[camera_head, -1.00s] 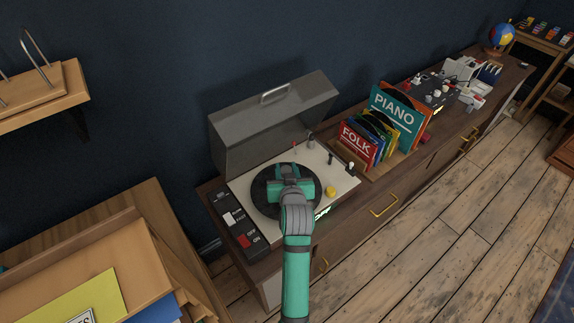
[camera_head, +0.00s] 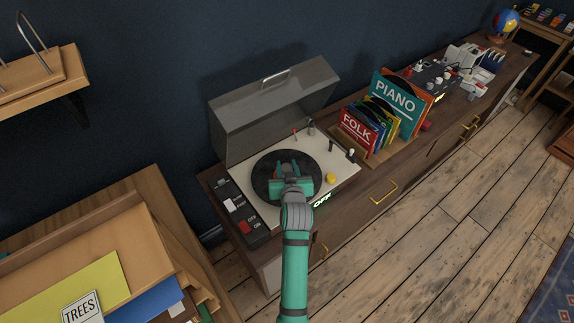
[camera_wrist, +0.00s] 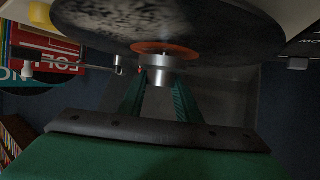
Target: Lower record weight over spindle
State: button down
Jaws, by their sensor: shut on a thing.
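My gripper (camera_head: 291,168) is over the black record (camera_head: 262,182) on the turntable (camera_head: 250,211). In the wrist view, which looks upside down, my gripper (camera_wrist: 158,80) has its two green fingers shut on the silver record weight (camera_wrist: 153,62). The weight is at the middle of the record (camera_wrist: 215,35), close to its orange label (camera_wrist: 150,47). I cannot tell whether it touches the label. The spindle is hidden by the weight. In the head view my gripper hides the weight.
The turntable's grey lid (camera_head: 277,105) stands open behind the record. The tonearm parts (camera_head: 311,127) and a yellow knob (camera_head: 331,178) are on the right. Switches (camera_head: 236,208) line the left. A rack of record sleeves (camera_head: 372,128) stands to the right.

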jog(key=shift+w, duration=0.1)
dwell(0.3)
jog(key=c, duration=1.7)
grip_release()
jog(key=o, duration=0.5)
jog(key=shift+a, duration=0.2)
jog(key=shift+d, duration=0.3)
jog(key=v, duration=1.1)
jog(key=shift+a, duration=0.15)
jog(key=shift+w, duration=0.15)
jog(key=shift+w, duration=0.1)
